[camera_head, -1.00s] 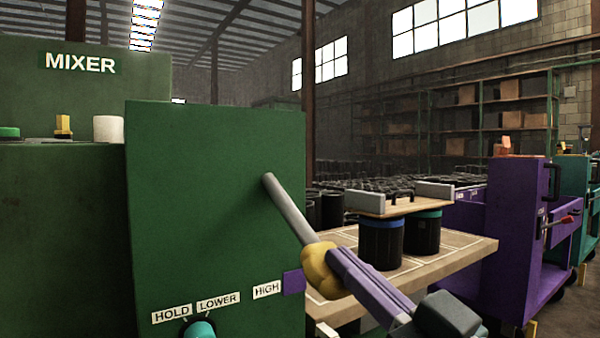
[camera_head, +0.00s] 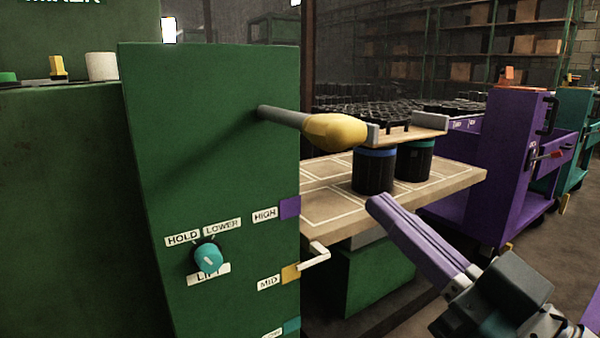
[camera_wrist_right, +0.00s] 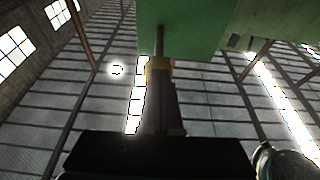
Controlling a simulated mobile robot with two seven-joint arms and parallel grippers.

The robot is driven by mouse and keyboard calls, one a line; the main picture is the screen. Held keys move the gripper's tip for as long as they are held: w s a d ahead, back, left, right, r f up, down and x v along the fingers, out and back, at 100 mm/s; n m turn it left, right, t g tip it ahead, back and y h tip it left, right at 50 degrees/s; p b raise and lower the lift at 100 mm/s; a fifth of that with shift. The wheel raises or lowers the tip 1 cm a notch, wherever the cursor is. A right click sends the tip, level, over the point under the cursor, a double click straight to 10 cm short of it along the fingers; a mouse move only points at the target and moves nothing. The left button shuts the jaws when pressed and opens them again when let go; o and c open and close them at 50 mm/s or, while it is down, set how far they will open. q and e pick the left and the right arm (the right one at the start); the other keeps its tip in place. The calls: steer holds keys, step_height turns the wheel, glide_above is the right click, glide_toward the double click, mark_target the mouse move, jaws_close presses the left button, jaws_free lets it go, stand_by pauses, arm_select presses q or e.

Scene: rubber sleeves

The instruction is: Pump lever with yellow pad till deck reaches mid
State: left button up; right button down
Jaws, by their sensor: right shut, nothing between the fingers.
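The lever (camera_head: 285,117) sticks out from the green mixer panel (camera_head: 200,150), slanting slightly down to the right, with a bulky yellow pad (camera_head: 335,131) at its end. My right gripper (camera_head: 376,203), with purple fingers, is shut and empty, below and right of the pad and apart from it in the head view. In the right wrist view the pad (camera_wrist_right: 158,66) shows beyond the fingers (camera_wrist_right: 165,105). The wooden deck (camera_head: 430,192) is right of the panel. A white pointer (camera_head: 314,257) is near the top of the yellow MID mark (camera_head: 291,274). My left gripper is not in view.
A teal knob (camera_head: 208,257) sits among HOLD, LOWER and LIFT labels; its setting is unclear. Dark tubs (camera_head: 373,172) with a board on top stand on the deck. A purple cart (camera_head: 510,165) is farther right.

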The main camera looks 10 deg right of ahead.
steer(key=v, duration=0.3)
steer(key=shift+s+d+r, duration=0.1)
steer(key=shift+s, duration=0.1)
stand_by(0.9)
